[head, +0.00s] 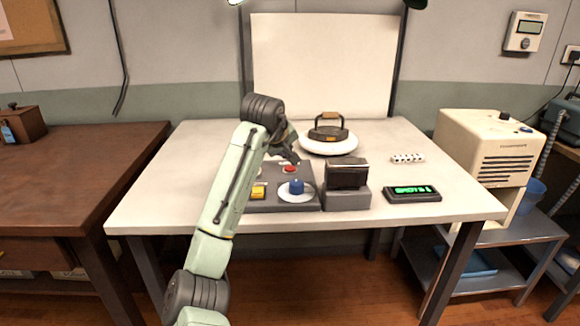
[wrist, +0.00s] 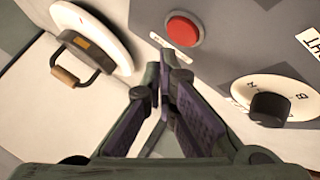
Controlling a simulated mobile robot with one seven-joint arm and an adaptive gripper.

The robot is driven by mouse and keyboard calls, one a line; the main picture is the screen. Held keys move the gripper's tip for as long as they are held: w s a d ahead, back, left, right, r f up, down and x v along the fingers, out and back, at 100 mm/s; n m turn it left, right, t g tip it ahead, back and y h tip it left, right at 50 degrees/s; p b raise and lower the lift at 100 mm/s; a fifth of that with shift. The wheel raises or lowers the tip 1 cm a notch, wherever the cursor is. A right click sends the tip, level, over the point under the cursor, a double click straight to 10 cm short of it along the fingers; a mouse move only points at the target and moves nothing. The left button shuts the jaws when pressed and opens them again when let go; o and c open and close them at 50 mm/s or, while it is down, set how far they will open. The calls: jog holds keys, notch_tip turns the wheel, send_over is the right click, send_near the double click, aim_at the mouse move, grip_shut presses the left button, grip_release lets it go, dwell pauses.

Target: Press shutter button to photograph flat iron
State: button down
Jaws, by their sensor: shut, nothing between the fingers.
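The flat iron (head: 328,128) is dark with a tan handle and sits on a round white stand (head: 328,148) in front of a white backdrop. It also shows at the upper left of the wrist view (wrist: 88,50). A red button (head: 290,169) is on the grey control panel (head: 262,205); in the wrist view the red button (wrist: 184,29) lies just beyond my fingertips. A dark box-like camera (head: 347,174) stands on a grey block right of the panel. My gripper (head: 295,157) is shut and empty, above the panel's back edge near the red button, apart from it in the wrist view.
The panel also carries a yellow switch (head: 258,191) and a blue knob (head: 296,187) on a white dial. A green-lit display (head: 412,193) and a white strip (head: 407,158) lie to the right. The white table (head: 160,190) is clear at left.

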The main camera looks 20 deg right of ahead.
aim_at(287, 168)
jog(key=shift+r+p, duration=1.85)
jog(key=shift+r, duration=0.45)
jog(key=shift+f, duration=0.1)
